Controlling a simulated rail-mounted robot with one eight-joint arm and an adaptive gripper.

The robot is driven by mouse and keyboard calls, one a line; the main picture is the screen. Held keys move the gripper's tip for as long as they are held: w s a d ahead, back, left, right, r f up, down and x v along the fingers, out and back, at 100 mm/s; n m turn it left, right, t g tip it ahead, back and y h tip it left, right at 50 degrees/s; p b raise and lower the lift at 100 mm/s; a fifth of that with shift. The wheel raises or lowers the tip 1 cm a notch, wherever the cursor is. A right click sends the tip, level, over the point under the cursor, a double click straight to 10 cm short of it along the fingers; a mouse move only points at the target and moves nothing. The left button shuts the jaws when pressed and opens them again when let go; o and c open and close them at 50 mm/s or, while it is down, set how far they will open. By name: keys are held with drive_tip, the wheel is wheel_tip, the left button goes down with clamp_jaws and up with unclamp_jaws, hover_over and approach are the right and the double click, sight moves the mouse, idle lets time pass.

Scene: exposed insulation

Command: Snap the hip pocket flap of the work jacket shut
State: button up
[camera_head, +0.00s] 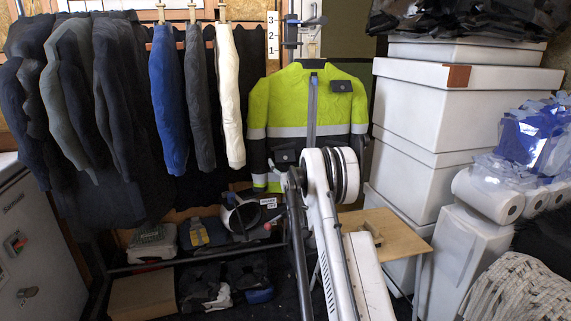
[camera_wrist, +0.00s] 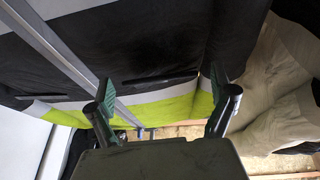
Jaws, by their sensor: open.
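The work jacket (camera_head: 289,100) hangs upright in the head view, yellow above and dark below, with grey bands. A dark hip pocket flap (camera_head: 285,156) shows on its lower left front; I cannot tell whether it is snapped. My arm covers the lower right front. In the wrist view the jacket's dark cloth (camera_wrist: 150,45) lies beyond my gripper (camera_wrist: 163,90), with yellow cloth below. Two thin dark edges cross the dark cloth; I cannot tell whether they are flaps. My gripper is open, with nothing between its green-padded fingertips. The head view does not show the fingertips clearly.
A grey bar (camera_head: 312,105) runs down the jacket's front. Dark, blue and white garments (camera_head: 168,100) hang at left. White boxes (camera_head: 437,105) are stacked at right. A small wooden table (camera_head: 400,240) stands below the jacket. Beige cloth (camera_wrist: 275,85) is at right in the wrist view.

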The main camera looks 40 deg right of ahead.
drive_tip(key=shift+w+d+r, duration=0.25)
drive_tip(key=shift+w, duration=0.1)
drive_tip(key=c, duration=1.1)
drive_tip(key=shift+w+d+f+t+h, duration=0.1)
drive_tip(key=shift+w+f+t+h, duration=0.15)
drive_tip(key=shift+t, duration=0.45)
drive_tip(key=o, duration=1.1)
